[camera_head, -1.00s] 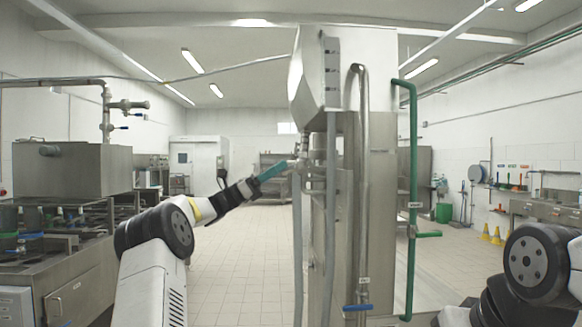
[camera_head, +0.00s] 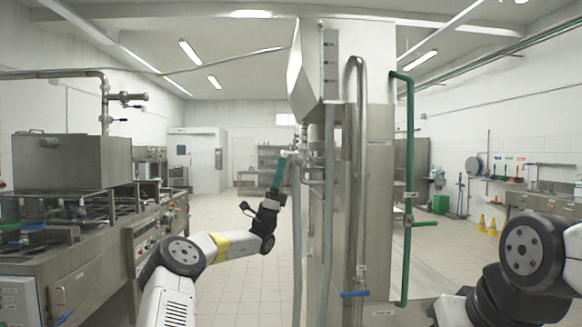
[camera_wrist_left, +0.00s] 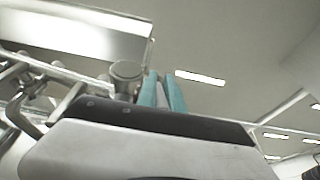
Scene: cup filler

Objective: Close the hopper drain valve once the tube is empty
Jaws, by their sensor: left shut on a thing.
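The hopper (camera_head: 309,70) is the steel box at the top of the tall machine. The drain valve (camera_head: 300,150) is the small metal fitting on the machine's left side, below the hopper. My left gripper (camera_head: 284,157) has teal fingers pointing up, shut at this valve. In the left wrist view the gripper (camera_wrist_left: 161,80) has a pale grey piece, apparently the valve handle (camera_wrist_left: 161,96), between its fingers. A round metal valve body (camera_wrist_left: 128,72) is just left of them. A grey tube (camera_head: 296,240) hangs below the valve; its contents cannot be seen. My right gripper is out of view.
A blue-handled valve (camera_head: 355,294) is low on the machine's front. A green pipe (camera_head: 409,180) runs down its right side. A steel cooking line (camera_head: 70,270) stands at left. The tiled floor (camera_head: 235,275) between is clear.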

